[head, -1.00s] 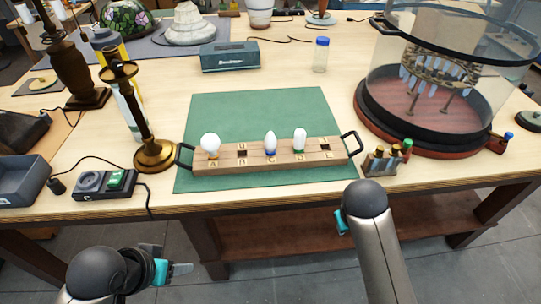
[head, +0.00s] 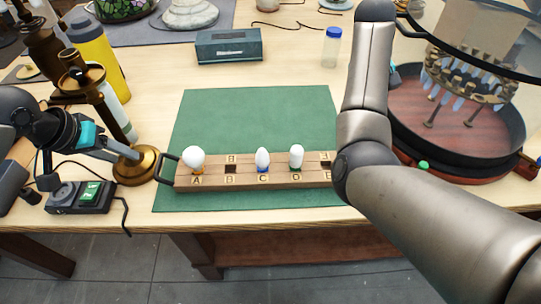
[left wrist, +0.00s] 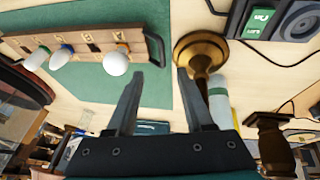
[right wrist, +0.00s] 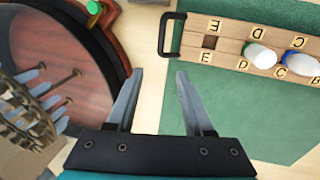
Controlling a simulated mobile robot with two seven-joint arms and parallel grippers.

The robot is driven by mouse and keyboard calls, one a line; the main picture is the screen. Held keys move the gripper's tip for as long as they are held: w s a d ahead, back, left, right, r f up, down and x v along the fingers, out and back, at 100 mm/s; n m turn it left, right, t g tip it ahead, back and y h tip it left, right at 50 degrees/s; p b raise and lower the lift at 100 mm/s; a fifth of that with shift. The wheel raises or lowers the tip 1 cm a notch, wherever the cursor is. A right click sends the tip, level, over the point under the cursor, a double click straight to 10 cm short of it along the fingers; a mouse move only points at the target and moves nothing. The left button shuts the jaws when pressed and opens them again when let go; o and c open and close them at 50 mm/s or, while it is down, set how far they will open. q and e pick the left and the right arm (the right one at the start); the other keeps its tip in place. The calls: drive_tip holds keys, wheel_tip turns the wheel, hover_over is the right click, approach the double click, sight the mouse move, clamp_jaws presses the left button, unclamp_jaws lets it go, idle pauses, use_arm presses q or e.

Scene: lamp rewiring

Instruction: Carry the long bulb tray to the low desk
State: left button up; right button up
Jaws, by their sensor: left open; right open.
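The long wooden bulb tray (head: 215,181) lies on the green mat (head: 255,115), with lettered sockets and a black handle at each end. White bulbs stand in A, C and D; sockets B and E look empty in the head and right wrist views. My left gripper (left wrist: 158,85) is open and empty, left of the tray near the brass lamp base and the left handle (head: 165,168). My right gripper (right wrist: 155,85) is open and empty near the right handle (right wrist: 171,35). In the head view my right arm hides the tray's right end and most of that gripper.
The brass lamp stand (head: 135,165) and a switch box (head: 82,197) stand left of the tray. A glass-domed round base (head: 445,130) stands close on the right. A teal box (head: 229,46) and a small jar (head: 331,47) are behind the mat.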

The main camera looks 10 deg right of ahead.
sight(156, 169)
use_arm(q)
drive_tip(key=shift+s+a, duration=0.15)
drive_tip(key=shift+s, duration=0.1)
use_arm(e)
drive_tip(key=shift+s+a+r, duration=0.1)
drive_tip(key=shift+s+a, duration=0.05)
drive_tip(key=shift+s, duration=0.05)
use_arm(q)
drive_tip(key=x, duration=1.5)
drive_tip(key=shift+f, duration=0.1)
use_arm(e)
drive_tip(key=x, duration=1.5)
use_arm(q)
clamp_jaws()
use_arm(e)
clamp_jaws()
use_arm(q)
drive_tip(key=shift+w, duration=0.15)
use_arm(e)
drive_tip(key=shift+w+r, duration=0.1)
drive_tip(key=shift+w, duration=0.1)
